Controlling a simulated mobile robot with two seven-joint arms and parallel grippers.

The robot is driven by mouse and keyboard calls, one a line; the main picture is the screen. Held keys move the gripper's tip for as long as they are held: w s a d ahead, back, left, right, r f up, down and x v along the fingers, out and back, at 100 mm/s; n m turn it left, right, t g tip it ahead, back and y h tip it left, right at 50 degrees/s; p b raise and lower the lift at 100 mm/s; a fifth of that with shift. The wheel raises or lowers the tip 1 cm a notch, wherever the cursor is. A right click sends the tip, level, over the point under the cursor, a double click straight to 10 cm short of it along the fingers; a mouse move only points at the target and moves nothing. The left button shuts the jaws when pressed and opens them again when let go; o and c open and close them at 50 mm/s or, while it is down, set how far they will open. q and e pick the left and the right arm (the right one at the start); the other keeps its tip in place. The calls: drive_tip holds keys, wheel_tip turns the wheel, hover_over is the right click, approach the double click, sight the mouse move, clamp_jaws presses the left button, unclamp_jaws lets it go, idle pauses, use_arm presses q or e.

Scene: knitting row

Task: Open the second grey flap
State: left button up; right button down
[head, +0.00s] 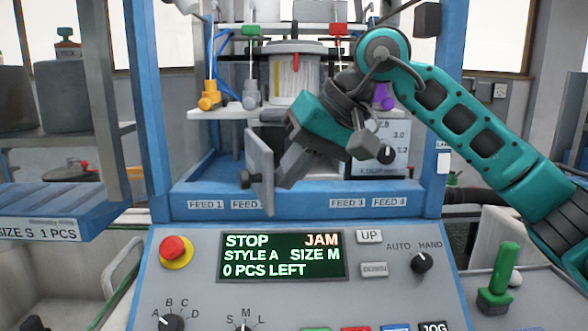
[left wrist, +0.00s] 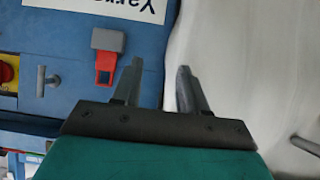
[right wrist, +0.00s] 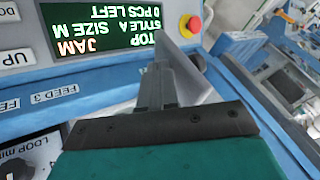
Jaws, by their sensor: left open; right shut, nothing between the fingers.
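One grey flap (head: 260,165) with a dark knob stands edge-on above the blue feed ledge, swung out towards me, and partly covers the second feed label. My right gripper (head: 284,180) is shut and empty just right of the flap, its fingers pointing down. In the right wrist view the shut fingertips (right wrist: 155,65) are beside the flap's pale face (right wrist: 192,82); I cannot tell whether they touch. Other flaps are not clearly seen. My left gripper (left wrist: 160,68) is open and empty, visible only in the left wrist view, away from the flap.
The control panel has a display (head: 283,257) reading STOP, JAM and a red button (head: 174,248). Blue posts (head: 453,110) frame the machine. A blue tray (head: 60,205) is at left. The left wrist faces a blue panel with a red-and-grey latch (left wrist: 106,60).

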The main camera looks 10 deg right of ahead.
use_arm(q)
drive_tip(key=shift+s+a+r+p, duration=0.1)
drive_tip(key=shift+a+p, duration=0.2)
drive_tip(key=shift+p, duration=0.15)
use_arm(e)
drive_tip(key=a, duration=0.7)
drive_tip(key=shift+s, duration=0.25)
use_arm(q)
drive_tip(key=shift+d, duration=0.1)
